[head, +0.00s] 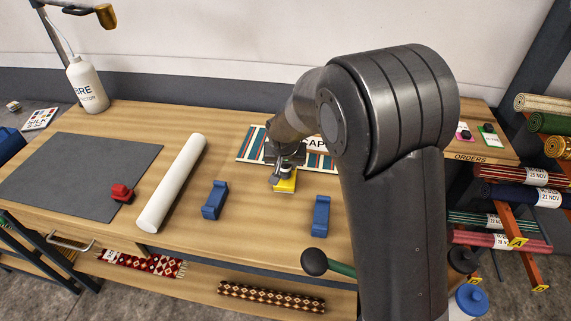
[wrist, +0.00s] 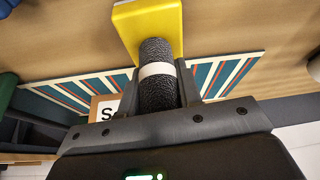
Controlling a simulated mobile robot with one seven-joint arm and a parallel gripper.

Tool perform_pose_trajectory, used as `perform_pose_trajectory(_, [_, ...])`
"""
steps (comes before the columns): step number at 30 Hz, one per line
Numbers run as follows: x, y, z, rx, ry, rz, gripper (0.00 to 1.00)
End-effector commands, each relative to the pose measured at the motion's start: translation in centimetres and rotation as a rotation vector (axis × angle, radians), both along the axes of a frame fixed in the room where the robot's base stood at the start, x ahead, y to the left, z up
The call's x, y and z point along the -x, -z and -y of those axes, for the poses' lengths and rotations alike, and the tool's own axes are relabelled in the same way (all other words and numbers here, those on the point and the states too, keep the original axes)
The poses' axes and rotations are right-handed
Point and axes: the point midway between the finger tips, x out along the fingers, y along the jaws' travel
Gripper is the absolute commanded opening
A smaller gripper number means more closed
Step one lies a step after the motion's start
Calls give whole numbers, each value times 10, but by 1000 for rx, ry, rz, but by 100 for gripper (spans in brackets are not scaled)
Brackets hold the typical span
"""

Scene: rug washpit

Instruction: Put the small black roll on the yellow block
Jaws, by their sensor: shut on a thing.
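The small black roll (wrist: 157,92), dark and rough with a white band, is between the fingers of my gripper (wrist: 159,70) in the wrist view. My gripper is shut on it. The yellow block (wrist: 148,20) lies just beyond the fingers, and the roll's far end overlaps it in the picture. In the head view the yellow block (head: 286,186) is on the wooden table, with my gripper (head: 279,172) right over its far part. The roll is mostly hidden there by my gripper. I cannot tell whether roll and block touch.
A striped rug piece (head: 252,147) lies behind the block, with a white sign partly hidden by my arm. Two blue holders (head: 215,200) (head: 321,216) stand in front. A white roll (head: 171,185), a red object (head: 122,194) and a grey mat (head: 75,178) are to the left.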

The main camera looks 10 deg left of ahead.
Motion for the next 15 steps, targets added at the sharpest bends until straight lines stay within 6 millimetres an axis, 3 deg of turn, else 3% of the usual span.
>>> perform_pose_trajectory(4, [0,3,0,0,0,-1,10])
perform_pose_trajectory(5, [0,3,0,0,0,0,34])
perform_pose_trajectory(12, [0,3,0,0,0,0,54])
perform_pose_trajectory(15, [0,3,0,0,0,0,54])
